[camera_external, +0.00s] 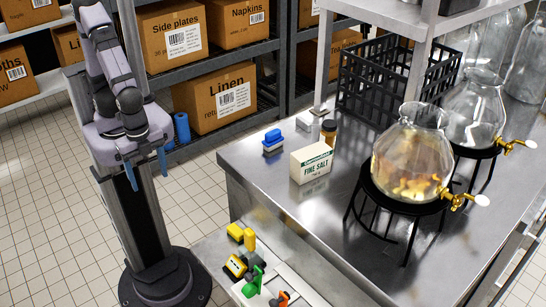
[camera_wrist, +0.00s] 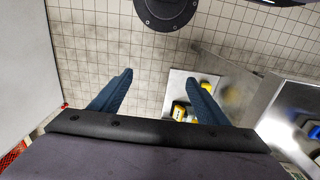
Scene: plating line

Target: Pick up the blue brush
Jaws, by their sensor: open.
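The blue brush (camera_external: 272,141) sits on the steel counter (camera_external: 262,190) near its back left edge, with a pale lower part and a blue top. In the wrist view a small blue thing (camera_wrist: 312,127) at the right edge may be the brush. My gripper (camera_external: 147,167) is open and empty, its two blue fingers pointing down. It hangs left of the counter, well apart from the brush. In the wrist view my gripper (camera_wrist: 157,95) shows its fingers wide apart over the tiled floor.
A salt box (camera_external: 311,162) and a small brown-lidded jar (camera_external: 328,131) stand right of the brush. Glass dispensers (camera_external: 411,150) on black stands and a black crate (camera_external: 365,85) are farther right. A lower surface (camera_external: 213,250) holds several yellow, green and orange items.

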